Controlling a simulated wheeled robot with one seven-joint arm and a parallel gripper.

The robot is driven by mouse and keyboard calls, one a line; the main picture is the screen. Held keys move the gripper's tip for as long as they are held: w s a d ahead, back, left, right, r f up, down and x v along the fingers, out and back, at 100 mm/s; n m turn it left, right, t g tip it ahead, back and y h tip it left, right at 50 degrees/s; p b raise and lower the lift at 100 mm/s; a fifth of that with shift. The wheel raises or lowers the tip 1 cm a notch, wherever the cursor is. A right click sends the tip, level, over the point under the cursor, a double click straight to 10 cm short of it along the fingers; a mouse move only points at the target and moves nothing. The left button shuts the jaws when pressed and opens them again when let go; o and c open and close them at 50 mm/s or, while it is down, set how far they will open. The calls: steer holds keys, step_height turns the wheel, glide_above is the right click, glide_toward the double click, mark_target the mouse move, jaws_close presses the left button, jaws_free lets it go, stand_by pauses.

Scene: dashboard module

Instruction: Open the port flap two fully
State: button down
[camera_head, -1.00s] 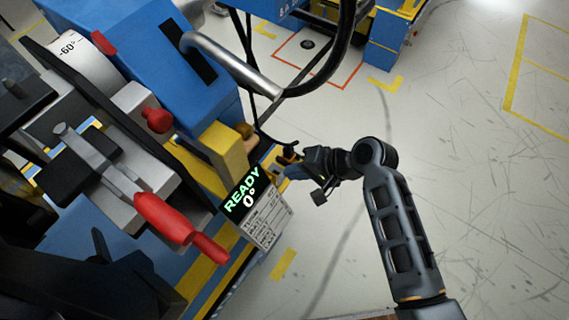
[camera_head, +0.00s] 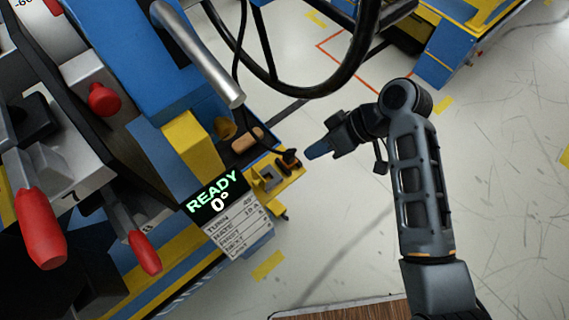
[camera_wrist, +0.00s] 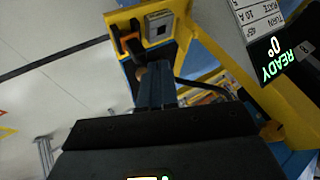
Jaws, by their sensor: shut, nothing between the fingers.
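A small yellow panel (camera_head: 291,183) sticks out from the blue machine's edge in the head view, and it also shows in the wrist view (camera_wrist: 120,20). It carries a grey square port fitting (camera_wrist: 158,27) and a black-and-orange part (camera_wrist: 131,43) beside it. I cannot tell which of these is port flap two or how far it is open. My gripper (camera_head: 310,152) is shut and empty, just right of the panel. In the wrist view my blue fingers (camera_wrist: 155,82) point at the panel's lower part and hide some of it.
A display reading READY 0° (camera_head: 218,195) stands left of the panel. Red-handled levers (camera_head: 40,228) and a grey bar (camera_head: 200,55) are on the machine. Open floor (camera_head: 500,180) lies to the right.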

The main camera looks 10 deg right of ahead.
mark_target(255, 181)
steer(key=x, duration=1)
steer(key=shift+b, duration=0.35)
steer(key=shift+s+a+r+p, duration=0.1)
steer(key=shift+s+a+p, duration=0.05)
steer(key=shift+s+a, duration=0.3)
steer(key=shift+s+a+r+p, duration=0.15)
steer(key=shift+s+a, duration=0.1)
steer(key=shift+a, duration=0.25)
steer(key=shift+s+a, duration=0.4)
steer(key=shift+a, duration=0.25)
steer(key=shift+r, duration=0.1)
